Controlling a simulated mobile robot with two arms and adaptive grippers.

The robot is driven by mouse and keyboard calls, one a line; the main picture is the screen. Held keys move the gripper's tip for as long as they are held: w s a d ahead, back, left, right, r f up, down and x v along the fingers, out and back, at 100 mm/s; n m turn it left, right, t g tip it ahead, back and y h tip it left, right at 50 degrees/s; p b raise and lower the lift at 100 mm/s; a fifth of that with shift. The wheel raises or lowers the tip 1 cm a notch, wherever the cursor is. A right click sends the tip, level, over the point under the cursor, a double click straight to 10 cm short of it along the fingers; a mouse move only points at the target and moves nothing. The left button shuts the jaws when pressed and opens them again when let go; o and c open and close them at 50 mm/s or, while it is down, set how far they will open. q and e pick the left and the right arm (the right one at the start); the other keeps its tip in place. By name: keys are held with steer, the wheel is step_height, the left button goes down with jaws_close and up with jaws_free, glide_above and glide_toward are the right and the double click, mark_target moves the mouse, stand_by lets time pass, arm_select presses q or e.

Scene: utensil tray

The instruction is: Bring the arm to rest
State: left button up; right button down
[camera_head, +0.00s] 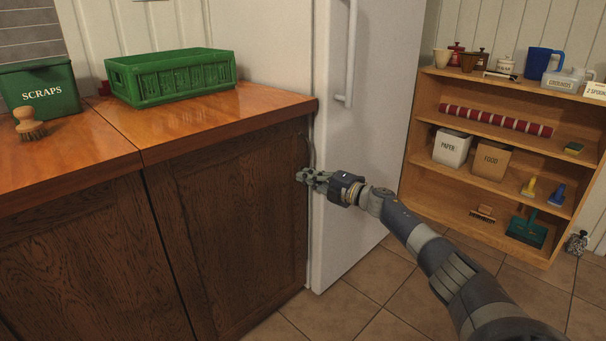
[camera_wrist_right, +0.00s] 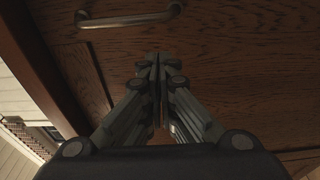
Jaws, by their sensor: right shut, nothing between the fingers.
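My right gripper (camera_head: 304,177) is at the centre of the head view, in front of the right end of the wooden cabinet (camera_head: 240,220), below the counter top. Its arm comes in from the lower right. In the right wrist view the fingers (camera_wrist_right: 155,65) are together with nothing between them, facing the brown wood front. A metal handle (camera_wrist_right: 130,19) on that wood shows beyond the fingertips, apart from them. My left gripper does not show in the head view.
A green crate (camera_head: 172,77), a green scraps bin (camera_head: 40,88) and a brush (camera_head: 28,124) stand on the counter (camera_head: 190,127). A white fridge (camera_head: 365,130) is right of the cabinet. A wooden shelf (camera_head: 480,87) with several items stands further right. Tiled floor (camera_head: 340,312) lies between.

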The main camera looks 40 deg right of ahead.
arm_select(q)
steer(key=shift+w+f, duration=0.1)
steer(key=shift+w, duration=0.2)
arm_select(e)
steer(key=s+d, duration=0.4)
steer(key=d, duration=0.3)
steer(key=shift+s+d+f, duration=0.2)
steer(key=shift+s+d, duration=0.05)
steer(key=shift+s, duration=0.1)
